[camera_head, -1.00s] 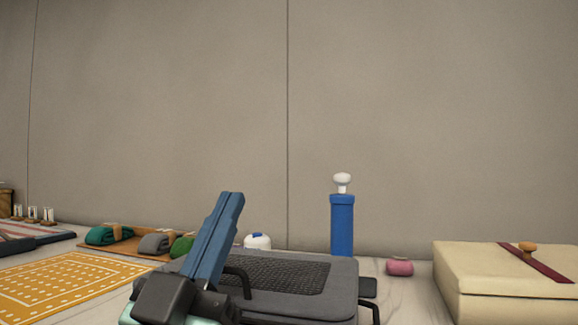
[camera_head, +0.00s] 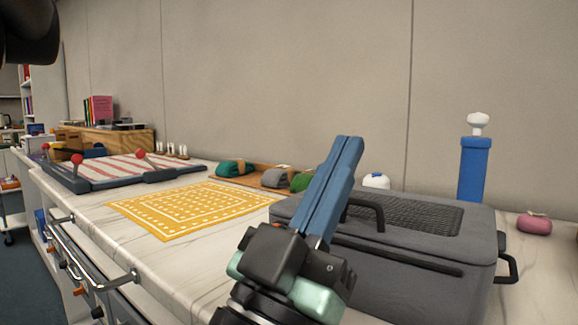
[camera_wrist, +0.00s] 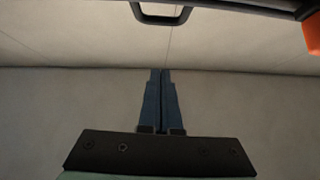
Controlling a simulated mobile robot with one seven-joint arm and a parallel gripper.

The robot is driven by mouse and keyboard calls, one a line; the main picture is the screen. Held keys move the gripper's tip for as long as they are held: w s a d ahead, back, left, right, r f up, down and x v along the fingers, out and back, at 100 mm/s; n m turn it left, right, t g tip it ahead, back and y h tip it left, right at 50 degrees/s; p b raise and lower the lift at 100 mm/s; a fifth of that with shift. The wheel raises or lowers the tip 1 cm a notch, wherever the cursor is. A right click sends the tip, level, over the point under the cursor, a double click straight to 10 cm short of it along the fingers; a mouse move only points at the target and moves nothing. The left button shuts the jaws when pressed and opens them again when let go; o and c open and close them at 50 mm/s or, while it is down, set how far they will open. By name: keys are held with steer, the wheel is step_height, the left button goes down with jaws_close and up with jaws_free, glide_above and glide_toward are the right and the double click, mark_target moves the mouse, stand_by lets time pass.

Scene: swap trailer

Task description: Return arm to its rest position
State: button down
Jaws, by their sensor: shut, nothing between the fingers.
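My gripper (camera_head: 347,150) is in the lower middle of the head view, with its long blue fingers pressed together and pointing up. It is empty. It overlaps the left part of a dark grey case (camera_head: 420,262) in this view; whether they touch I cannot tell. In the wrist view, the shut blue fingers of my gripper (camera_wrist: 161,80) point up against a plain pale wall. The wrist and part of the arm show below the fingers in the head view; the rest is out of view.
A marble-look counter (camera_head: 150,250) holds a yellow patterned cloth (camera_head: 195,210), a striped board (camera_head: 120,168), rolled bundles (camera_head: 236,169), a blue cylinder with a white knob (camera_head: 473,168) and a pink item (camera_head: 534,224). A metal handle (camera_head: 95,270) sticks out at the counter's front. A wall stands behind.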

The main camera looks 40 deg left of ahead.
steer(key=s, duration=0.8)
steer(key=shift+p, duration=0.4)
steer(key=w+d+r+p, duration=0.3)
steer(key=d+r+p, duration=0.2)
steer(key=d+r, duration=0.3)
steer(key=w+d+r+p, duration=0.2)
steer(key=d+r+p, duration=0.2)
steer(key=d+r, duration=0.45)
step_height(320, 180, up, 36)
steer(key=p, duration=3.7)
steer(key=shift+w+a+n+t, duration=0.2)
steer(key=shift+w+n+t, duration=0.1)
